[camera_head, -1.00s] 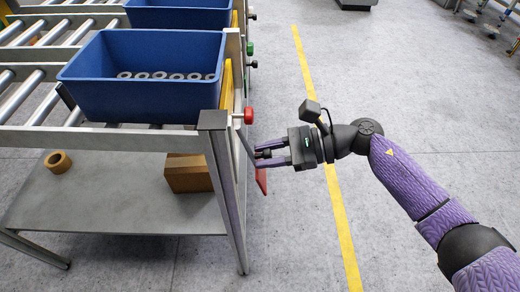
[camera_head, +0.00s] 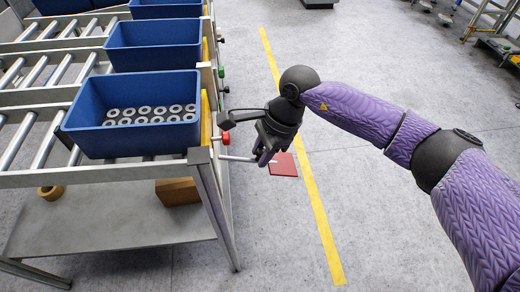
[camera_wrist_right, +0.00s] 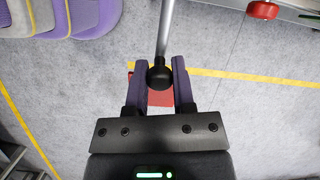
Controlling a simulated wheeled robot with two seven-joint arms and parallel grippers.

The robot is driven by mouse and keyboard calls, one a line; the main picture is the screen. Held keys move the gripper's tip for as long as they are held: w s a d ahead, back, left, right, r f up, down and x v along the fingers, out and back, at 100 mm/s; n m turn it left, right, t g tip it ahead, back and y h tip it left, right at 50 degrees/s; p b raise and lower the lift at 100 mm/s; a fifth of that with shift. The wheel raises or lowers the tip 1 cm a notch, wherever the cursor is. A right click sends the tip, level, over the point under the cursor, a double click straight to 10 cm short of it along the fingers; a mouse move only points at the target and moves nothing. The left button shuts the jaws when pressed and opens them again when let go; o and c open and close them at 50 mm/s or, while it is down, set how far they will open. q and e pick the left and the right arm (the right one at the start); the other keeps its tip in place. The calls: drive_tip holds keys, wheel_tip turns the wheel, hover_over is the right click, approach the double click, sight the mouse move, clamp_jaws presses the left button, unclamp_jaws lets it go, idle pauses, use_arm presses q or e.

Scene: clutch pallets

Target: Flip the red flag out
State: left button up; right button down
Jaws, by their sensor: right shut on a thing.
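The red flag (camera_head: 283,165) is a flat red plate that sticks out to the right of the rack's front post in the head view. A grey rod (camera_head: 238,158) runs from the post toward it. My right gripper (camera_head: 262,156) is shut on the flag's rod end. In the right wrist view the fingers (camera_wrist_right: 160,80) stand on both sides of a black knob (camera_wrist_right: 160,77) on the rod (camera_wrist_right: 165,30). The flag (camera_wrist_right: 160,98) shows partly behind the knob and fingers. My left gripper is not in view.
A roller rack (camera_head: 203,170) carries blue bins; the nearest bin (camera_head: 85,135) holds several grey rings. A red button (camera_head: 226,139) sits on the rack's side, close to the gripper. A yellow floor line (camera_head: 315,205) runs right of the rack, with open floor beyond.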

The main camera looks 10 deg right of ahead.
sight(259, 150)
drive_tip(key=shift+r+h+p, duration=0.4)
drive_tip(key=shift+r+h, duration=0.4)
drive_tip(key=shift+a+r+h, duration=0.1)
drive_tip(key=shift+r+h, duration=0.25)
drive_tip(key=shift+h, duration=0.25)
drive_tip(key=shift+a+r+p, duration=0.1)
drive_tip(key=shift+r+p, duration=0.25)
drive_tip(key=shift+p, duration=0.1)
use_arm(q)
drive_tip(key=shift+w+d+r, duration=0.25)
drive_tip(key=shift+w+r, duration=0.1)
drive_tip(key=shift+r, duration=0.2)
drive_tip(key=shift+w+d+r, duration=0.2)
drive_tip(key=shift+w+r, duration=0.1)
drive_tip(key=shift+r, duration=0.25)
use_arm(e)
drive_tip(key=shift+r, duration=0.1)
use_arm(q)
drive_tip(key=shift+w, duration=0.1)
use_arm(e)
drive_tip(key=shift+a, duration=0.1)
drive_tip(key=c, duration=0.8)
unclamp_jaws()
drive_tip(key=shift+o, duration=1.1)
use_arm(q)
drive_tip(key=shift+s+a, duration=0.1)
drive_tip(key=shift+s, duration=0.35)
use_arm(e)
drive_tip(key=shift+o, duration=0.7)
